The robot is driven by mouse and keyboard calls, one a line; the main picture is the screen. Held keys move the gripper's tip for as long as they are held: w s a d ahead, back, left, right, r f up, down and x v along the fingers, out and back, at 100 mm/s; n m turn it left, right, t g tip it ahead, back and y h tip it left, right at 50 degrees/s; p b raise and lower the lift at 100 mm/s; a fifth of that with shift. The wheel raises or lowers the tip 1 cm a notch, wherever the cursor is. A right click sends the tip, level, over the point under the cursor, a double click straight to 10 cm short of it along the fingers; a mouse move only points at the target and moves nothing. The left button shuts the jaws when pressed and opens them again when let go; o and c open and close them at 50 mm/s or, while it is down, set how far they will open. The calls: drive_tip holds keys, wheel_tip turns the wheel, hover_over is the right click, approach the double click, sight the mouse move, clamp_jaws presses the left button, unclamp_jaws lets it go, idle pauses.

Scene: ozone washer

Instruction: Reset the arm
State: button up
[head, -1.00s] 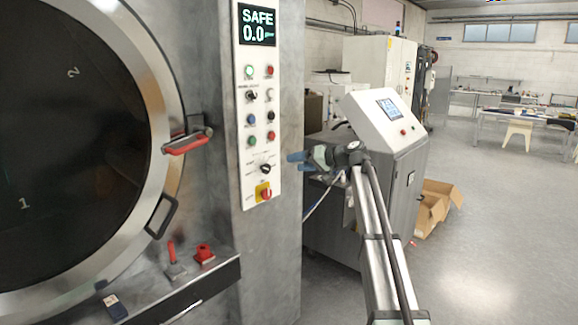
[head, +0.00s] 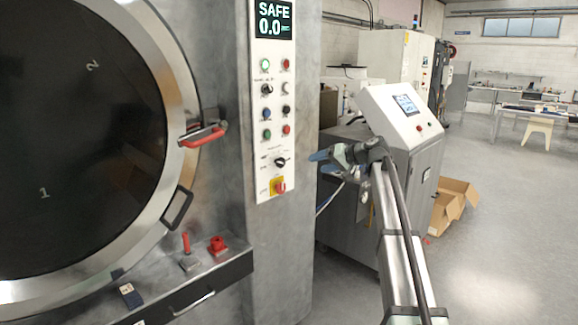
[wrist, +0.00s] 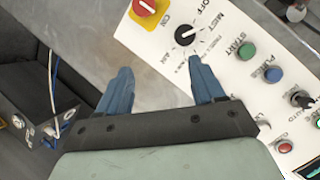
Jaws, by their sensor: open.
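My gripper (head: 318,162) is to the right of the white control panel (head: 274,130) in the head view, with its blue fingers pointing left toward it. In the wrist view my gripper (wrist: 160,85) has its two blue fingers spread apart with nothing between them. The black rotary knob (wrist: 186,35) and the red knob on yellow (wrist: 146,8) lie beyond the right fingertip, apart from it. The panel's display reads SAFE 0.0 in the head view.
The washer's round door (head: 80,140) with a red handle (head: 203,136) is at the left. A ledge below holds a red-handled tool (head: 187,245) and a red part (head: 218,245). A grey console (head: 405,115) and cardboard box (head: 452,205) stand behind my arm. Open floor lies at the right.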

drive_tip(key=s+d+f+m+g+h, duration=0.1)
drive_tip(key=s+d+f+g+h, duration=0.15)
drive_tip(key=s+f, duration=1)
drive_tip(key=s+d+f+m+g+h, duration=0.1)
drive_tip(key=s+d+f+h, duration=0.4)
drive_tip(key=f, duration=1.5)
drive_tip(key=s+d+f+m+g+h, duration=0.1)
drive_tip(key=s+f+g+h, duration=0.1)
drive_tip(key=s+f, duration=1.15)
drive_tip(key=s+a+f+g, duration=0.1)
drive_tip(key=s+f+g, duration=0.2)
drive_tip(key=s+f, duration=0.7)
drive_tip(key=s+a+f+n+g+h, duration=0.1)
drive_tip(key=s+f+g, duration=0.2)
drive_tip(key=s+f, duration=0.7)
drive_tip(key=s+a+f+g, duration=0.2)
drive_tip(key=s+f, duration=0.7)
drive_tip(key=s, duration=1.1)
drive_tip(key=shift+s+f+n+g, duration=0.3)
drive_tip(key=shift+f+g, duration=0.1)
drive_tip(key=shift+g, duration=0.05)
